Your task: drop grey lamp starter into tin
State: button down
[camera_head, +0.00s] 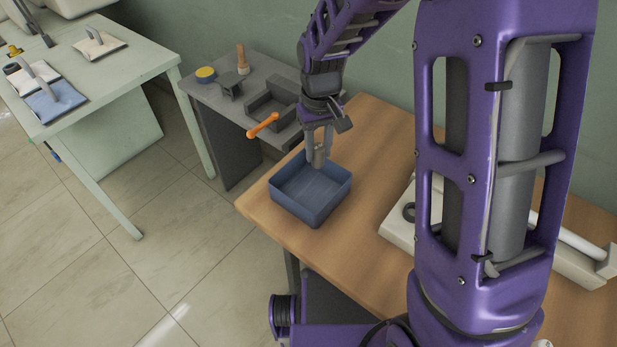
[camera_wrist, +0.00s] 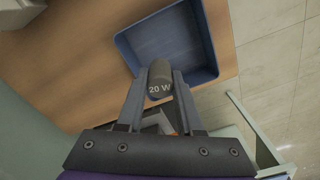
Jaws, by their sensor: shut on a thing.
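The grey lamp starter (camera_wrist: 160,82) is a small dark grey cylinder marked "20 W". My gripper (camera_head: 318,155) is shut on it; the starter also shows between the fingertips in the head view (camera_head: 318,156). The tin (camera_head: 285,213) is a blue, open, square box on the wooden table. In the head view my gripper is over the tin's back edge. In the wrist view the blue tin (camera_wrist: 208,45) lies beyond the starter, and its visible floor looks empty. The starter overlaps the tin's near edge there, and I cannot tell the height between them.
The wooden table (camera_head: 375,135) has bare room around the tin. A white fixture (camera_head: 398,222) lies to the right, partly behind my arm. A grey bench (camera_head: 215,98) with a vise with an orange handle (camera_head: 263,125) stands behind left. A pale table (camera_head: 115,65) is at far left.

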aim_at(318, 167)
jog(key=shift+f+b, duration=0.65)
jog(key=shift+f, duration=2.3)
jog(key=shift+c, duration=2.4)
grip_release()
notch_tip(318, 167, up, 18)
jog(key=p, duration=0.1)
jog(key=shift+f, duration=0.25)
